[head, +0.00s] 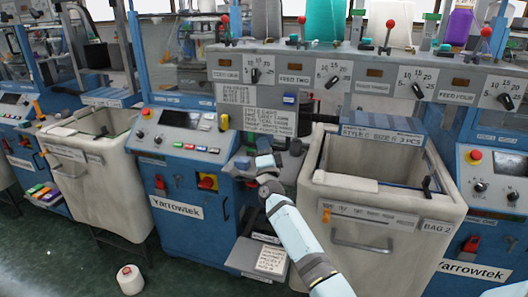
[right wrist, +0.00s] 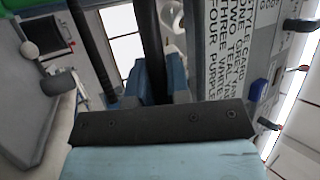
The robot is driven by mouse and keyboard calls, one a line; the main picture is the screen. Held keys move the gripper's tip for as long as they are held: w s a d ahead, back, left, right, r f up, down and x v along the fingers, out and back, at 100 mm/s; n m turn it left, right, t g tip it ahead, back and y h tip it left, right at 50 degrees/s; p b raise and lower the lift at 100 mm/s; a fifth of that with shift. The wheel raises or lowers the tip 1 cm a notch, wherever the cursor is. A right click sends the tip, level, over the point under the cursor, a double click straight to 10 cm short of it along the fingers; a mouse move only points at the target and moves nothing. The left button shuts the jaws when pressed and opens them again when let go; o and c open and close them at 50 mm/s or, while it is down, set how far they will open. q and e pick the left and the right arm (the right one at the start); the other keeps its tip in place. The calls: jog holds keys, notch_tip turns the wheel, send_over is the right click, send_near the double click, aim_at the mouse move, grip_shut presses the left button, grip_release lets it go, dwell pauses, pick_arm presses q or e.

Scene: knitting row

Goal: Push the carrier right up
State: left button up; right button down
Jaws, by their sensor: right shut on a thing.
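My right gripper (head: 263,163) is at the front of the middle blue machine, beside a small grey-blue block (head: 242,163) below the style card. In the right wrist view its fingers (right wrist: 155,82) are closed around a dark upright bar (right wrist: 152,40). I cannot tell from these frames whether this bar is part of the carrier, as the gripper hides its lower part. No carrier shows clearly apart from it. My left gripper is not in view.
A cream bin (head: 385,205) marked BAG 2 stands just right of my right arm. Another cream bin (head: 85,180) stands at the left. Style cards (head: 270,122) and a dial panel (head: 345,75) are above. A yarn cone (head: 130,279) stands on the green floor.

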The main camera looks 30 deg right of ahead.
aim_at(264, 87)
notch_tip(264, 87, up, 10)
jog(key=p, duration=0.5)
jog(key=shift+f, duration=0.15)
notch_tip(264, 87, up, 9)
jog(key=p, duration=0.6)
jog(key=shift+f, duration=0.1)
jog(key=shift+r+p, duration=0.55)
jog(key=shift+r, duration=0.05)
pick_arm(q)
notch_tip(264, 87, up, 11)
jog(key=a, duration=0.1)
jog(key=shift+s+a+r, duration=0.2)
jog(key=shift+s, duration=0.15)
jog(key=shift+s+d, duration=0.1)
pick_arm(e)
jog(key=shift+d+r, duration=0.1)
jog(key=shift+r, duration=0.05)
jog(key=c, duration=1.1)
grip_release()
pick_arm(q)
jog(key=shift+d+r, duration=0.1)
pick_arm(e)
jog(key=shift+f, duration=0.3)
